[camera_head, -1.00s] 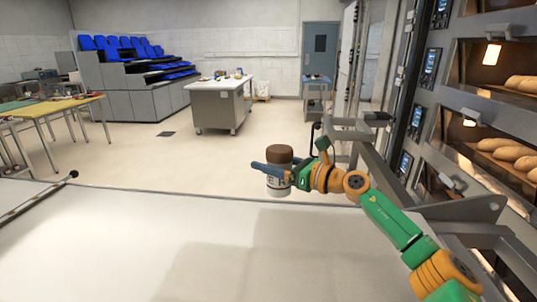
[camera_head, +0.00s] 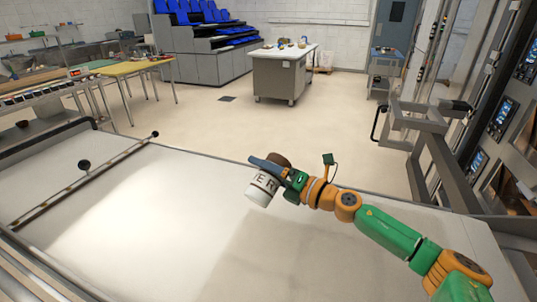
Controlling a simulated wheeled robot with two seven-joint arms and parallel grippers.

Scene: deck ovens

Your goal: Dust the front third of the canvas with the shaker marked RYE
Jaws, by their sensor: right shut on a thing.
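My right gripper (camera_head: 270,174) is shut on a white shaker (camera_head: 261,191) with a brown top. Its label shows letters that look like "ER"; the rest of the mark is turned out of sight. The shaker is tilted, brown end up and to the right, white end down and to the left. It is held above the pale canvas (camera_head: 140,205), near its far edge. I cannot tell the height of the gap. One blue finger shows in front of the shaker; the other is hidden. No flour shows falling. My left gripper is out of view.
A thin dark bar (camera_head: 85,182) with round ends runs along the left of the canvas. A metal frame with a handle (camera_head: 420,125) stands at the right, beside the oven panels (camera_head: 500,118). Tables and a steel cabinet (camera_head: 285,75) are far off across open floor.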

